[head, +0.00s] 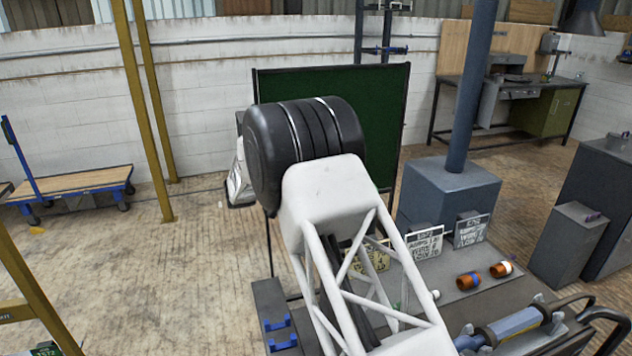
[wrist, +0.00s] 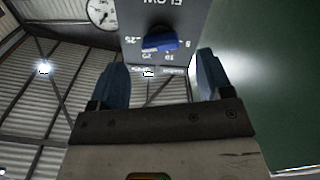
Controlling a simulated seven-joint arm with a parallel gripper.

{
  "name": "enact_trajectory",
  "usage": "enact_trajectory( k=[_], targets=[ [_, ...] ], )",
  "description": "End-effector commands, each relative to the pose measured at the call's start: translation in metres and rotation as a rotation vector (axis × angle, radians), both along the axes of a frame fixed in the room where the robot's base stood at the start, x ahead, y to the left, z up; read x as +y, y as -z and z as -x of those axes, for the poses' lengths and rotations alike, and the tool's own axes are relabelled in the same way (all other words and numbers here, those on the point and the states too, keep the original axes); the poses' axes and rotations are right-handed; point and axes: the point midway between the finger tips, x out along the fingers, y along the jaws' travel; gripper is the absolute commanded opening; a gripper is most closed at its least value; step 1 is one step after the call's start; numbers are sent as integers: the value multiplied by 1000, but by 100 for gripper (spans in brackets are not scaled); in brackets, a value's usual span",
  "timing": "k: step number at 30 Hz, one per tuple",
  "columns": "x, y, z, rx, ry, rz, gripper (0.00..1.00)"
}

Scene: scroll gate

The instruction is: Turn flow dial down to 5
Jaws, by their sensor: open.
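In the wrist view a grey panel (wrist: 203,18) carries a blue dial knob (wrist: 160,42), with the word FLOW on it shown upside down. Small white numbers ring the knob; its exact setting is hard to read. My gripper (wrist: 161,60) is open, its two blue fingers standing apart, one to each side below the knob in the picture. Nothing is between the fingers and the knob appears apart from them. In the head view my arm fills the middle, and the flow dial and my gripper cannot be made out.
A round white gauge (wrist: 103,12) sits left of the panel. A dark green board (head: 385,100) stands behind my arm. A bench (head: 480,295) at right holds orange-brown cylinders (head: 468,281) and printed signs (head: 425,243). A blue post (head: 473,85) rises from a grey block.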

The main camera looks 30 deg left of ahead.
Motion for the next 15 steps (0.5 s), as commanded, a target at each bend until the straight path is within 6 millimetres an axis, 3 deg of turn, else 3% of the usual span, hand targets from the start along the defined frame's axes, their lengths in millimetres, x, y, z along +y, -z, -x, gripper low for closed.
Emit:
enact_trajectory(
  k=[15],
  targets=[
    [-36, 0, -35, 1, 1, -1, 72]
  ],
)
